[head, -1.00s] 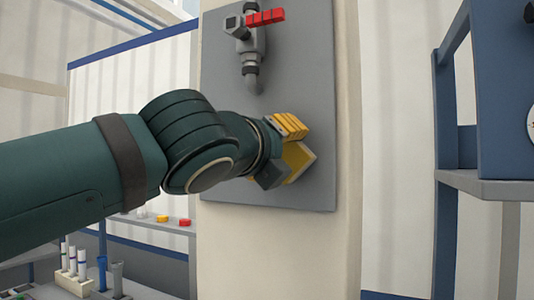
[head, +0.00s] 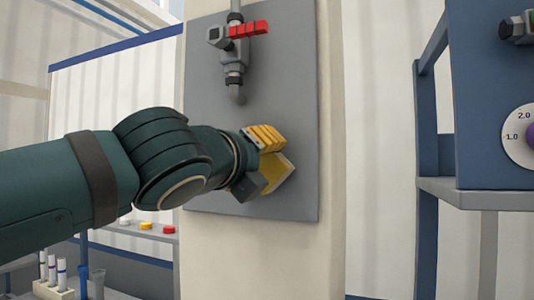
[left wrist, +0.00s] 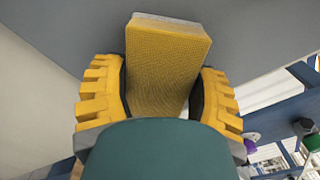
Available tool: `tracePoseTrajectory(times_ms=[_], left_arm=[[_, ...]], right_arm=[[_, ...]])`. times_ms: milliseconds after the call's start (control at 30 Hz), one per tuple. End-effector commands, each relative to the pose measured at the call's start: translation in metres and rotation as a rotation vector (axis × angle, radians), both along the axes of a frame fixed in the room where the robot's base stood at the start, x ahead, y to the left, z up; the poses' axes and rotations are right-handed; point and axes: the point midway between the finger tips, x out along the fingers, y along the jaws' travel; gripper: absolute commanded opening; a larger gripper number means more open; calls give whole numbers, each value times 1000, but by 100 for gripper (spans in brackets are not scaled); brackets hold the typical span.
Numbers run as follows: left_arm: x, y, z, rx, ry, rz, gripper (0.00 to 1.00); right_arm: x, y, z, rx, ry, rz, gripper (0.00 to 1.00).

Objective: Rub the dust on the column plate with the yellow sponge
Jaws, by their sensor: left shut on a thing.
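The yellow sponge (head: 277,173) is held between the yellow-padded fingers of my left gripper (head: 260,163). In the left wrist view, the sponge (left wrist: 166,62) sits between both fingers of the gripper (left wrist: 160,92), with its pale far edge towards the grey surface. The grey column plate (head: 287,85) is mounted upright on the cream column. The sponge is at the lower part of the plate and seems to touch it, though the contact face is hidden. I cannot make out dust on the plate. My right gripper is not in view.
A valve with a red handle (head: 248,29) and a pipe are on the plate above the gripper. A blue shelf frame (head: 427,165) with a dial stands at the right. A rack of tubes (head: 52,287) is at the lower left. The plate's lower right is clear.

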Motion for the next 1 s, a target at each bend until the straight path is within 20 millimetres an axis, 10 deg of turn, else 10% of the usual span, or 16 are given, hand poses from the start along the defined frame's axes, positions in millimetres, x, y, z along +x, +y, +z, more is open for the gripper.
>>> tracePoseTrajectory(times_ms=[1000], left_arm=[[19, 53, 2, 1, 3, 3, 34]], right_arm=[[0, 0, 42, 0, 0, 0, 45]])
